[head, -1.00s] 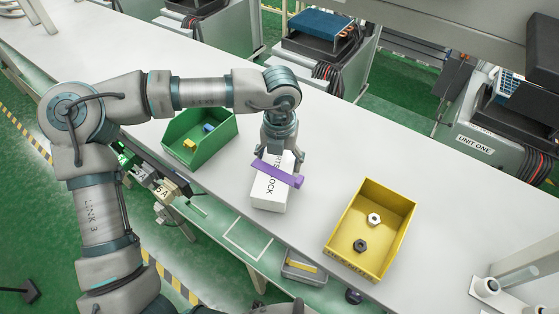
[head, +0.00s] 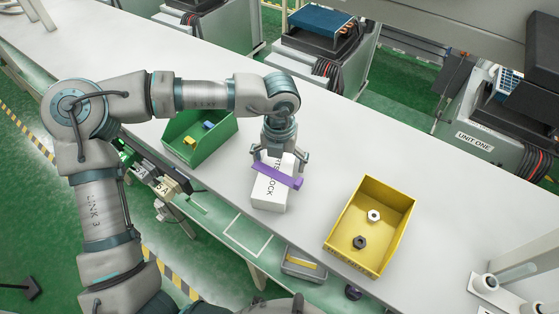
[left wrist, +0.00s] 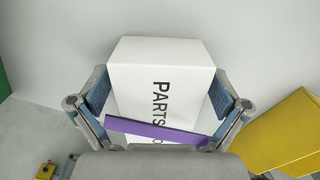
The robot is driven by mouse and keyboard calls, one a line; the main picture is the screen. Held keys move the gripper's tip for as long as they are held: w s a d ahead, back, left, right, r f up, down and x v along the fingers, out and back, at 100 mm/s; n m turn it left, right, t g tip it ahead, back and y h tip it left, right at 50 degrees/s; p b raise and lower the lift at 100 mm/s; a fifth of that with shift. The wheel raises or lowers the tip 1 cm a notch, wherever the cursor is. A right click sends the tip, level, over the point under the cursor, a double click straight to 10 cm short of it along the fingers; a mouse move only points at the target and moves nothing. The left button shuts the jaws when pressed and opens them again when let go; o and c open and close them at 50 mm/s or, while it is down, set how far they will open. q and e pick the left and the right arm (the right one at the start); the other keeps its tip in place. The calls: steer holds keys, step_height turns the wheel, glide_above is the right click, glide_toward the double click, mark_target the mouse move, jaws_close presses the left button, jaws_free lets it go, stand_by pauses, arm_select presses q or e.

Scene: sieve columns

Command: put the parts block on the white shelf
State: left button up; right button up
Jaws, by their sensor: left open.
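The parts block (head: 268,191) is a white box with black lettering, standing on the long pale bench. A purple bar (head: 279,175) lies across its top. My left gripper (head: 280,158) is open over the block, pointing down. In the left wrist view, its fingers (left wrist: 160,112) are on either side of the block (left wrist: 160,75), with the purple bar (left wrist: 155,131) between them. I cannot tell whether the fingers touch the block. A pale lower ledge with a white square outline (head: 248,236) is below the bench's front edge; I cannot tell if this is the white shelf. My right gripper is not in view.
A green bin (head: 180,150) with small blue and yellow parts stands left of the block. A yellow bin (head: 385,245) with two nuts stands to the right. A grey tray (head: 303,266) sits on the lower ledge. The bench (head: 330,150) behind the block is clear.

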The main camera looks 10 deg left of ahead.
arm_select(q)
steer(key=shift+r, duration=0.2)
step_height(320, 180, up, 12)
steer(key=shift+f+b, duration=0.1)
steer(key=shift+b, duration=0.55)
